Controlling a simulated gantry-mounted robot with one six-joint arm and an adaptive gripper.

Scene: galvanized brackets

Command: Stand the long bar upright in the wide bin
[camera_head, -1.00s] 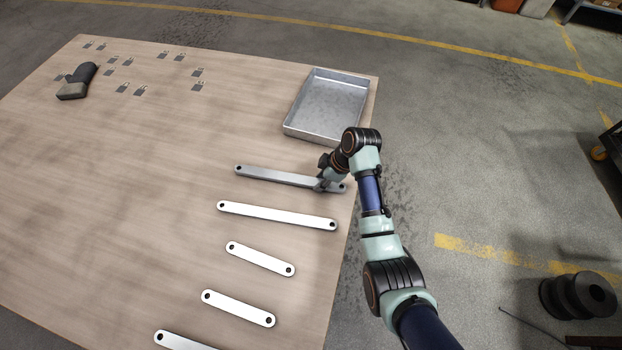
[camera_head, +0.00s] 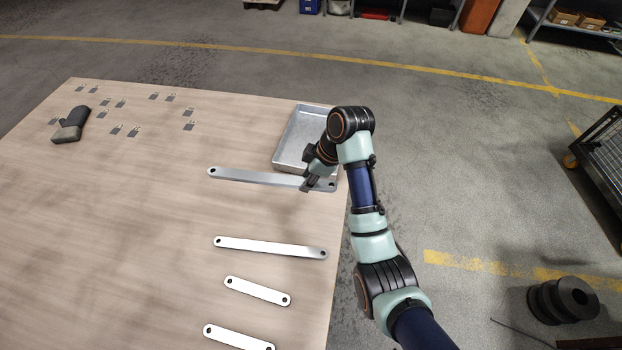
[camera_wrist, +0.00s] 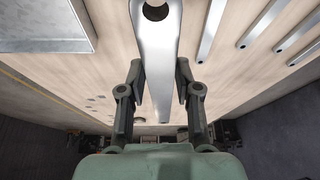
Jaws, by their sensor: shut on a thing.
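The long bar (camera_head: 250,177) is a flat grey metal strip with a hole near each end. My gripper (camera_head: 309,183) is shut on it near its right end and holds it roughly level, seemingly above the table. In the wrist view the bar (camera_wrist: 157,50) runs between the two fingers of my gripper (camera_wrist: 159,88), its holed end nearest the top edge. The wide bin (camera_head: 279,160) is a shallow metal tray just behind the bar in the head view; my arm hides its right part. Its corner (camera_wrist: 85,47) shows at the upper left of the wrist view.
Several flat bars lie on the table, including a long one (camera_head: 270,247) and a short one (camera_head: 257,291). Small grey brackets (camera_head: 189,126) and a dark glove-like object (camera_head: 72,124) lie at the far left. The table's middle left is clear.

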